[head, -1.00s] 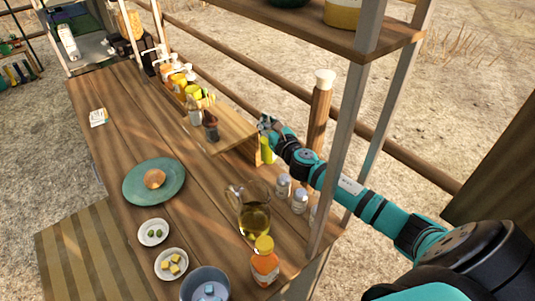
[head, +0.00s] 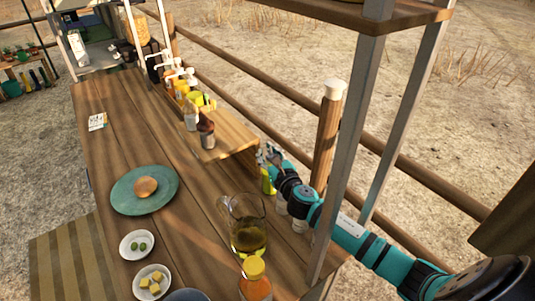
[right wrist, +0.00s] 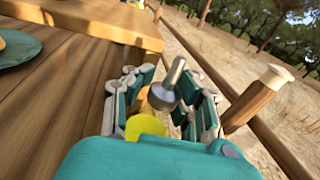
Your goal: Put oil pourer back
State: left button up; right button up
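The oil pourer (head: 267,181) is a yellow-green bottle below my right gripper (head: 270,155), beside the right end of the wooden riser. In the right wrist view its grey metal spout (right wrist: 168,86) stands tilted between the fingers of my right gripper (right wrist: 166,100), with a yellow part (right wrist: 145,126) below. The fingers close around its upper part; the exact contact is partly hidden. Whether its base touches the table cannot be seen. My left gripper is not in view.
The wooden riser (head: 232,137) has a dark bottle (head: 206,132) at its left edge, with several pump bottles behind. A glass jug (head: 248,232), an orange bottle (head: 255,280) and shakers (head: 299,224) stand nearby. A metal shelf post (head: 352,140) rises beside my right arm.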

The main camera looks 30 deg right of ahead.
jog(key=shift+o, duration=0.6)
jog(key=shift+d, duration=0.1)
jog(key=shift+s+f, duration=0.1)
jog(key=shift+s, duration=0.25)
jog(key=s, duration=0.6)
jog(key=shift+s+a+r+b, duration=0.35)
jog(key=shift+b, duration=0.1)
